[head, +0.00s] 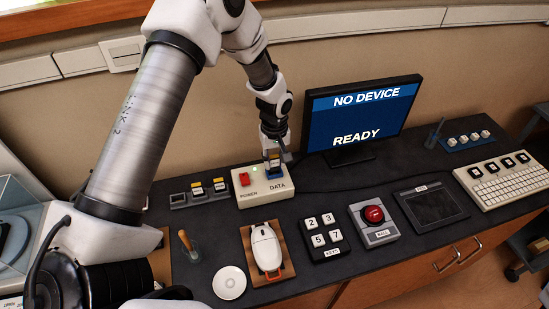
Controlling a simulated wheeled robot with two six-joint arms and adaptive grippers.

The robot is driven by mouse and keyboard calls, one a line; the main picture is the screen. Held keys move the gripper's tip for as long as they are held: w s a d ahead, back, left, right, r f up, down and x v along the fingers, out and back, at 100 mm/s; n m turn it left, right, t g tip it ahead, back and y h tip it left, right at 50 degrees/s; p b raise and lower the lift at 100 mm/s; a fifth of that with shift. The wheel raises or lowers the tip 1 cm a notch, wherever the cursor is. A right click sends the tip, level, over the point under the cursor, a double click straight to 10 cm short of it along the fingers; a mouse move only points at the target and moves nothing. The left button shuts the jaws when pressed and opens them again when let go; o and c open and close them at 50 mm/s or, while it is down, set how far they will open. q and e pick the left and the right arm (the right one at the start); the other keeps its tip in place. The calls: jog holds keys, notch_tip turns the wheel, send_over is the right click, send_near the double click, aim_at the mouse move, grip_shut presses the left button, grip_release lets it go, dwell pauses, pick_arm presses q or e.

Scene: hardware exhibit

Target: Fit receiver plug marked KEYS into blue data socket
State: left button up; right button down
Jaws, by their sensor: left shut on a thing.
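My left gripper (274,157) points down right at this socket and is shut on a small plug. The plug is mostly hidden by the fingers, and its marking cannot be read. I cannot tell whether the plug is in the socket or just above it. A dark rack (190,200) left of the box holds plugs with yellow and white tops, and its left slot looks empty. My right gripper is out of view.
A monitor (362,117) behind reads NO DEVICE and READY. In front are a mouse (266,247) on a wooden pad, a KEYS keypad (324,236), a red BALL device (374,224), a tablet (431,205), a keyboard (505,181) and a white saucer (229,283).

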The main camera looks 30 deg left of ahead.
pick_arm(q)
jog(key=shift+f+b, duration=0.55)
jog(key=shift+f, duration=0.45)
dwell(0.8)
jog(key=o, duration=0.9)
jog(key=shift+o, duration=0.4)
jog(key=o, duration=0.4)
jog(key=shift+r, duration=0.1)
jog(key=shift+r+p, duration=3.15)
jog(key=shift+r, duration=0.35)
jog(key=shift+f, duration=0.1)
